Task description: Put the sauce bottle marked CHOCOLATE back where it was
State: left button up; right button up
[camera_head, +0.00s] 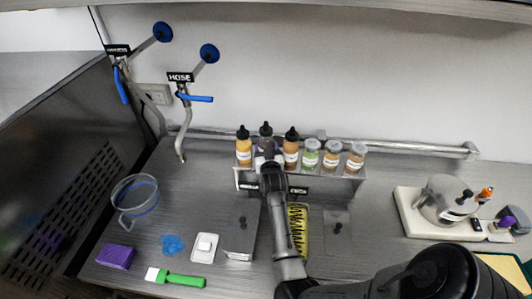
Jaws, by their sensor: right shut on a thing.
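A rack (325,186) at the back of the counter holds a row of bottles and jars. My right gripper (268,158) is at the rack and shut on a dark-capped sauce bottle (265,131), second from the left. The gripper covers most of this bottle and its label, so I cannot read CHOCOLATE on it. I cannot tell whether its base rests in the rack. My left gripper is not in view.
Several spice jars (332,155) fill the rack's right side. Lidded wells (243,235) lie in front.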

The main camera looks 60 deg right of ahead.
jog(key=shift+f, duration=0.7)
jog(key=shift+f, duration=0.2)
jog(key=o, duration=0.7)
jog(key=shift+o, duration=0.2)
jog(key=shift+r, duration=0.1)
